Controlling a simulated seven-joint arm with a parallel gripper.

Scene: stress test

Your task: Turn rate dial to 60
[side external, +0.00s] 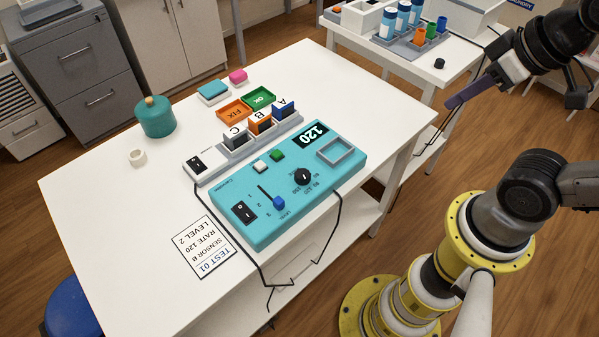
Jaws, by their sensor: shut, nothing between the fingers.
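The teal control box (240,226) lies on the white table. Its black rate dial (303,177) sits right of the middle, with small printed marks around it that are hard to read. My gripper (452,103) is shut and empty. It hangs in the air to the right of the table, well apart from the dial and the box.
The box also carries a blue slider (279,203), a black switch (244,212), white and green buttons and a square recess. A card (205,247) reads TEST 01, SENSOR B, RATE 120, LEVEL 2. Sensor blocks (260,122), trays and a teal canister (157,117) stand behind. Cables hang in front.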

